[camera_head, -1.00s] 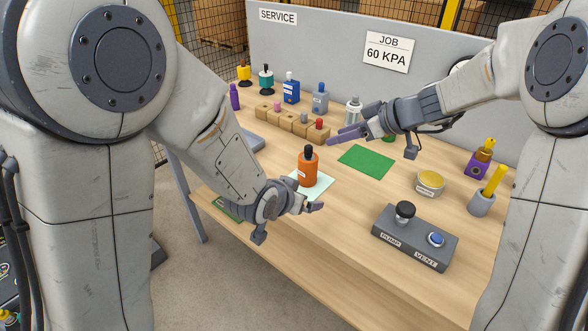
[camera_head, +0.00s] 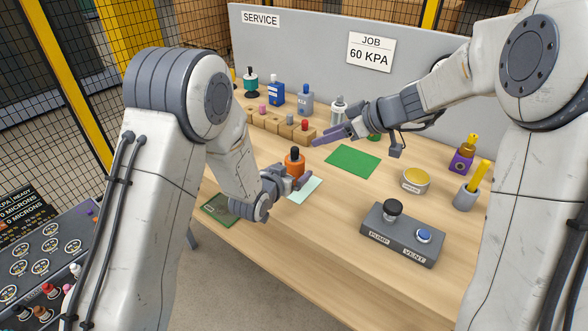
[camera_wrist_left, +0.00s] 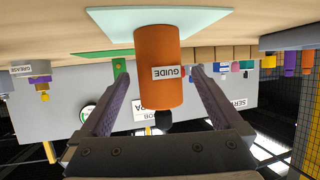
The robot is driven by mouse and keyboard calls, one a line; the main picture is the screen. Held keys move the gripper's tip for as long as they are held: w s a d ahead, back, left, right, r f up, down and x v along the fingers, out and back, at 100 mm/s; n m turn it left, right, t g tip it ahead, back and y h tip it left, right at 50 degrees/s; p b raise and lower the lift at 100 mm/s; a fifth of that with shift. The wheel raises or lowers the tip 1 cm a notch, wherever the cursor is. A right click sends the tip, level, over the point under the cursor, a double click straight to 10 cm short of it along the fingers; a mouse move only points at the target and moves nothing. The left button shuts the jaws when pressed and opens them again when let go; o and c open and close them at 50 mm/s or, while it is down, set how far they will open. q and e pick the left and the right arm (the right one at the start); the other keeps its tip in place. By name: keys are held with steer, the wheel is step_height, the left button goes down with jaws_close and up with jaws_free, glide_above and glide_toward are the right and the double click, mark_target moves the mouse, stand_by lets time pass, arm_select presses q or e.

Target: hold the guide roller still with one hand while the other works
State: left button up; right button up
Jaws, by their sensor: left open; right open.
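The guide roller is an orange cylinder (camera_head: 294,165) with a black knob on top. It stands upright on a pale mint mat (camera_head: 308,190). The left wrist view shows it upside down, with its GUIDE label (camera_wrist_left: 169,72) facing my wrist. My left gripper (camera_head: 295,181) is open in front of the roller and hides its lower part in the head view. In the left wrist view the roller appears between the two fingers, with gaps at both sides. My right gripper (camera_head: 333,138) is open and empty, above the table near the wooden rack.
A wooden rack (camera_head: 283,126) with coloured pegs and several bottles stand behind. A green mat (camera_head: 352,161) lies right of the roller. A PUMP and VENT box (camera_head: 403,233), a yellow-topped tin (camera_head: 416,180) and a grey holder (camera_head: 467,197) stand to the right.

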arm_select(q)
steer(key=shift+x, duration=1.55)
steer(key=c, duration=1.5)
